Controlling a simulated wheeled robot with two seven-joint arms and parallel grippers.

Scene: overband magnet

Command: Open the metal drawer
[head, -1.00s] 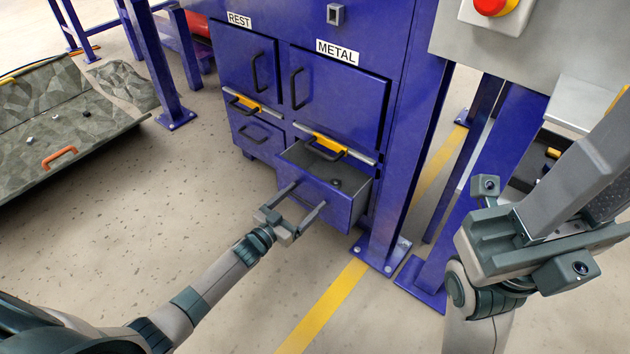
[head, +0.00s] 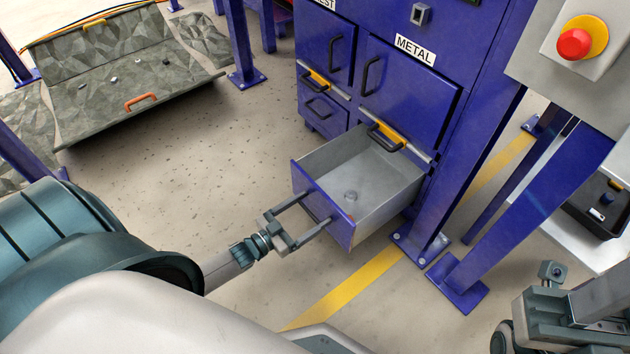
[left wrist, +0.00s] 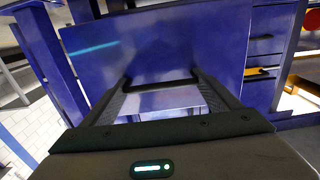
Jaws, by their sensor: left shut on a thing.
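The blue metal drawer (head: 405,192) under the METAL label (head: 415,50) is pulled well out, its grey inside showing. A small round grey piece (head: 351,196) lies on its floor. My left gripper (head: 315,207) is at the drawer front, shut on its dark handle. In the left wrist view, the handle (left wrist: 160,86) lies across between the two fingers, against the blue front panel (left wrist: 190,50). My right gripper (head: 570,312) is partly in view at the lower right edge, apart from the drawer; its fingertips are not clear.
A closed REST drawer (head: 322,112) is left of the open one. A blue post (head: 475,150) and a yellow floor line (head: 350,285) are close on the right. A control box with a red emergency button (head: 574,44) is at upper right.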

